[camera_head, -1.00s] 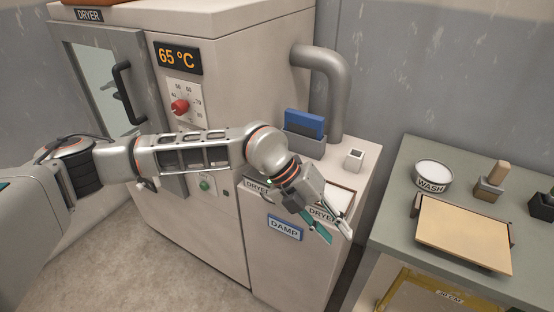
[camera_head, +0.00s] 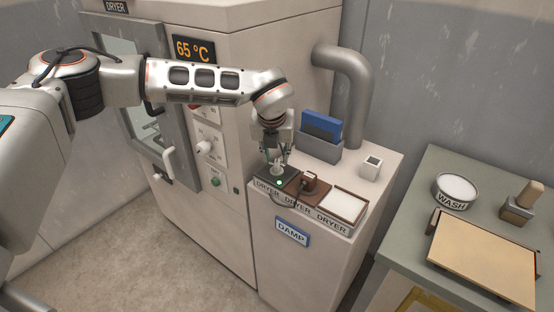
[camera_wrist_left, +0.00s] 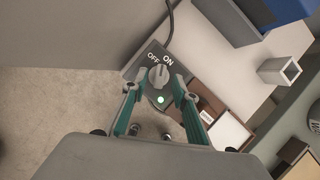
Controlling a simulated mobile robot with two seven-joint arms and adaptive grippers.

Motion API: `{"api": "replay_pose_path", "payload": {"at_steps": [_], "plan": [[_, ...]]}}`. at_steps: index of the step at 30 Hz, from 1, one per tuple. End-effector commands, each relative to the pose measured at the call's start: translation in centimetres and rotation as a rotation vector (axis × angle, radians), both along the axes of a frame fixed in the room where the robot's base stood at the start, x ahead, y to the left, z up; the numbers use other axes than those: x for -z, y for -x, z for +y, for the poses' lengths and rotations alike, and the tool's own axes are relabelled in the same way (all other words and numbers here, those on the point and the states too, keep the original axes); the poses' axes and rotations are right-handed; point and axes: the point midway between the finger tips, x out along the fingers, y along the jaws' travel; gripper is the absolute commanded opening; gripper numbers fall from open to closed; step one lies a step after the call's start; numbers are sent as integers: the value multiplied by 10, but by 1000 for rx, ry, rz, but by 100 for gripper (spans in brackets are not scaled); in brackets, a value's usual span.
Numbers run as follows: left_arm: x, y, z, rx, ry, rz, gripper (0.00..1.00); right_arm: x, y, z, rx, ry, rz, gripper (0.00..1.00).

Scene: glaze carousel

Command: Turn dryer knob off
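The dryer switch is a dark box (camera_head: 262,180) on the counter with a pale knob (camera_head: 277,171) and a lit green light. In the left wrist view the knob (camera_wrist_left: 158,76) sits below the words OFF and ON, and its pointer leans towards ON. My left gripper (camera_head: 276,158) points down over the box. In the left wrist view its teal fingers (camera_wrist_left: 157,87) are open, one on each side of the knob, with visible gaps. I cannot tell their exact height above it. My right gripper is not in view.
A brown block with a switch (camera_head: 308,183) and a framed white pad (camera_head: 344,206) stand beside the box. The dryer cabinet (camera_head: 240,70) reads 65 °C. A cable (camera_wrist_left: 170,25) runs behind the box.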

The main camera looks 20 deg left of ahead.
Motion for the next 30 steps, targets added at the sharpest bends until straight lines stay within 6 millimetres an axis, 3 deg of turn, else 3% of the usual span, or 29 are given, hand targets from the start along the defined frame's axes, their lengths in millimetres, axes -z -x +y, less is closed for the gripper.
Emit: {"api": "replay_pose_path", "payload": {"at_steps": [6, 17, 21, 30], "plan": [[23, -9, 1, 0, 0, 2, 28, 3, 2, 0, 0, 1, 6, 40], [27, -11, 1, 1, 2, 0, 28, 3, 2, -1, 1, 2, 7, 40], [27, -11, 1, 1, 2, 0, 0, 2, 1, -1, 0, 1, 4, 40], [27, -11, 1, -10, 1, 0, 0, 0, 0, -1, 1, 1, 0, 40]]}}
